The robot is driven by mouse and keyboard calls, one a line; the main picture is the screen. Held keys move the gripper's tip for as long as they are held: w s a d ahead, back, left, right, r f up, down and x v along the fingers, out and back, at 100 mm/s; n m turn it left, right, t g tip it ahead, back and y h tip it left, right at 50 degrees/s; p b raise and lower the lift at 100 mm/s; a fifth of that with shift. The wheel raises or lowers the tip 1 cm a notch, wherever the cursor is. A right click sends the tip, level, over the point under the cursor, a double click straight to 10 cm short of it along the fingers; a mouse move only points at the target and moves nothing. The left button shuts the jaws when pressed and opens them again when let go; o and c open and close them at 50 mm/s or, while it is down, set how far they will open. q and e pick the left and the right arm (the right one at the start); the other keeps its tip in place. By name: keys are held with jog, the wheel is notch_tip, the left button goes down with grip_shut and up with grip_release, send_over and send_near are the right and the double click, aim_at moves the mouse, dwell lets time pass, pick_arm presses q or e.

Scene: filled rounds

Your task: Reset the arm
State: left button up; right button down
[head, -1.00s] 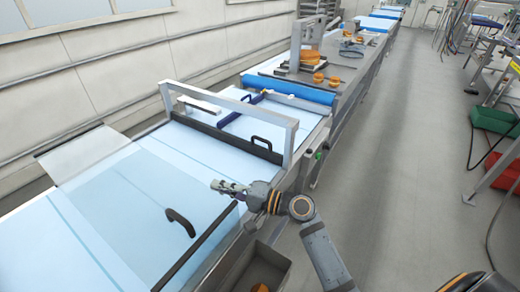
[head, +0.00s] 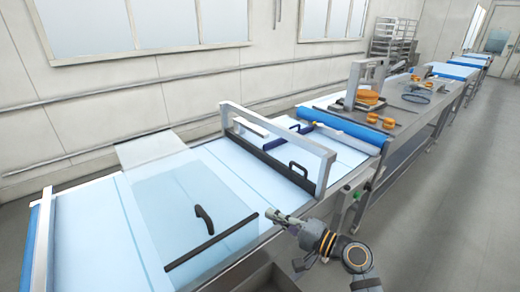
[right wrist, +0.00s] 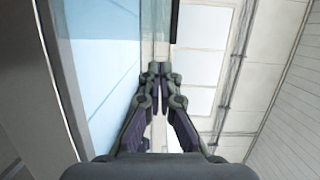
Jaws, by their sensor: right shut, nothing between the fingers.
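My right gripper (head: 270,214) is in the head view at the lower middle, beside the near edge of the blue conveyor (head: 95,235). It is empty, and it points left over the machine's edge. In the right wrist view the right gripper (right wrist: 158,68) has its fingers together with nothing between them. The right arm comes in from the lower right of the head view. My left gripper is not in view.
A metal frame with a dark bar (head: 270,165) stands across the conveyor. A clear cover with a black handle (head: 203,218) lies in front of it. Orange rounds (head: 367,97) sit on the bench behind. Grey floor (head: 470,200) is clear at the right.

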jog(key=s+d+f+n+g+h, duration=0.2)
jog(key=s+d+f+n+h, duration=0.15)
jog(key=s+f, duration=0.3)
jog(key=s+d+f+n+g+h, duration=0.25)
jog(key=s+f+h, duration=0.2)
jog(key=f, duration=0.35)
jog(key=s+d+f+n+g+h, duration=0.3)
jog(key=s+d+h, duration=0.3)
jog(key=s+d, duration=0.5)
jog(key=s+d+f+g, duration=0.1)
jog(key=s+f, duration=0.1)
jog(key=f, duration=1.2)
jog(key=s+d+f+g, duration=0.1)
jog(key=d+f, duration=0.1)
jog(key=f, duration=1.2)
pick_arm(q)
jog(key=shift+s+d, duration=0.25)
pick_arm(e)
jog(key=s+d+f, duration=0.1)
jog(key=s+f, duration=1.4)
jog(key=s, duration=0.3)
jog(key=shift+s+m+g, duration=0.2)
jog(key=shift+m+g, duration=0.15)
jog(key=shift+m, duration=0.05)
